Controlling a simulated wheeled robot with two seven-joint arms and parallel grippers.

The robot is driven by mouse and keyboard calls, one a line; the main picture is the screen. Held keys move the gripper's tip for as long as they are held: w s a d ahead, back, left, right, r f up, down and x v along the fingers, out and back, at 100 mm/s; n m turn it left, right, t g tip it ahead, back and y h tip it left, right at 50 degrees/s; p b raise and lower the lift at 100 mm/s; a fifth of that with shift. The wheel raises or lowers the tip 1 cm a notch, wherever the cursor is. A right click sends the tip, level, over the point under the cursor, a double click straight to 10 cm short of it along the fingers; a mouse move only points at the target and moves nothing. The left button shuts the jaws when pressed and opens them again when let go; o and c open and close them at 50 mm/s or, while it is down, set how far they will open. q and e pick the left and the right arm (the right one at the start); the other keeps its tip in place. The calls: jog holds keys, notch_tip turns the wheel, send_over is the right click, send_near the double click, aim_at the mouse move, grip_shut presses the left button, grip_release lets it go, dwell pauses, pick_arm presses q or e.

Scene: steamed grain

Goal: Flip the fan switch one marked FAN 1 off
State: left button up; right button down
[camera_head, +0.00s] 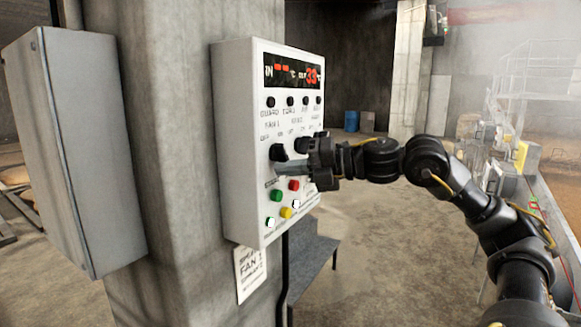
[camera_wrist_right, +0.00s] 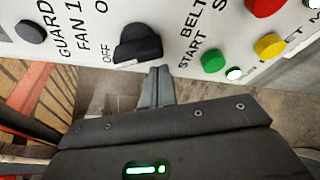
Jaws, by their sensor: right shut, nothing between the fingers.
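The white control panel (camera_head: 232,130) is mounted on a concrete column. Its black FAN 1 switch (camera_head: 277,152) sits on the left of the panel, below the FAN 1 label. In the right wrist view the switch (camera_wrist_right: 138,44) is a black knob beside the word OFF; I cannot tell its setting for sure. My right gripper (camera_head: 279,169) is shut and empty, its fingertips close to the lower side of the switch. In the right wrist view the gripper tips (camera_wrist_right: 160,72) are just below the knob; I cannot tell whether they touch. My left gripper is not in view.
A red button (camera_head: 294,185), a green button (camera_head: 277,195) and a yellow button (camera_head: 286,212) sit just below the gripper. A second black knob is partly hidden behind my gripper. A grey cabinet (camera_head: 85,150) stands left of the panel.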

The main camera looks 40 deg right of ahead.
jog(key=shift+s+a+f, duration=0.25)
jog(key=shift+a+f, duration=0.4)
jog(key=shift+a, duration=0.2)
jog(key=b+v, duration=0.8)
jog(key=v, duration=0.2)
jog(key=shift+s+a, duration=0.15)
jog(key=shift+a, duration=0.05)
